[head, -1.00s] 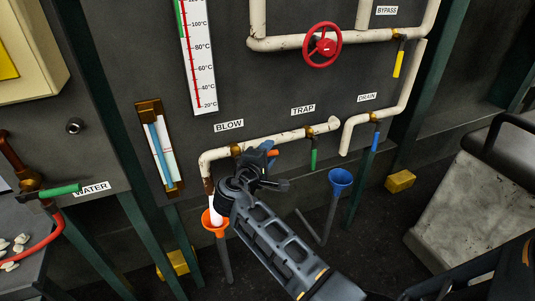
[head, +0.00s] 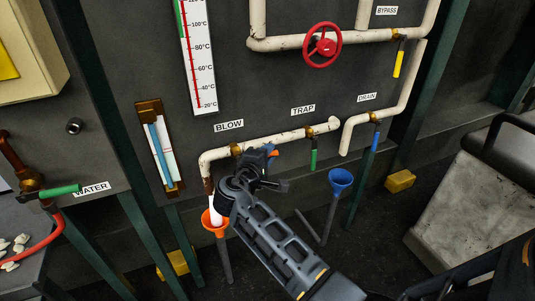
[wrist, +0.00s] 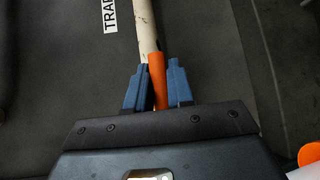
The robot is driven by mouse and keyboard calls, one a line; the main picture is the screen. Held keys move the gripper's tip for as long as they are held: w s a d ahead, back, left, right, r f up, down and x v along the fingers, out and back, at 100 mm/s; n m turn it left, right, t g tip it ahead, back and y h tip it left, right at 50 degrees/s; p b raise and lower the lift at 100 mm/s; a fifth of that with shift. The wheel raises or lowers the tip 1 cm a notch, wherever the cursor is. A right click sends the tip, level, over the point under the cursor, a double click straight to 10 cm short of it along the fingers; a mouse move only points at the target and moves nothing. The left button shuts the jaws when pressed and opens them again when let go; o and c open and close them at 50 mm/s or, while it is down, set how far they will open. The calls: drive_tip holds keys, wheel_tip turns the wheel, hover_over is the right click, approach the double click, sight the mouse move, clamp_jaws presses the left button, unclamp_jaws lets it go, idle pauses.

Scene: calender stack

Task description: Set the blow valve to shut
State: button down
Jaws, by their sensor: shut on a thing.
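The blow valve's brass body (head: 236,149) sits on the white pipe under the BLOW label (head: 229,126). Its orange handle (head: 273,153) points right, roughly along the pipe, and is partly hidden by my gripper. My gripper (head: 268,152) is at the handle. In the wrist view the blue fingers of my gripper (wrist: 158,90) are closed on either side of the orange handle (wrist: 157,78), with the pipe (wrist: 145,25) just behind. A white stream (head: 215,208) shows between the pipe's left, downturned end and the orange funnel (head: 214,223).
The trap valve's green handle (head: 314,159) hangs down to the right of my gripper. A blue funnel (head: 340,180) stands below right. The drain valve's blue handle (head: 375,141) and a red wheel (head: 322,46) are farther right and above.

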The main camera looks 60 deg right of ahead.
drive_tip(key=w+a+f+m+t+y+p, duration=0.4)
drive_tip(key=a+f+m+t+y+p, duration=0.1)
drive_tip(key=y, duration=0.7)
drive_tip(key=shift+w+a+f+m+t+y+p, duration=0.35)
drive_tip(key=shift+a+f+m+p, duration=0.65)
drive_tip(key=shift+f+m, duration=0.5)
drive_tip(key=c, duration=1.1)
unclamp_jaws()
drive_tip(key=shift+d, duration=0.1)
drive_tip(key=shift+r, duration=0.1)
drive_tip(key=shift+v, duration=3.9)
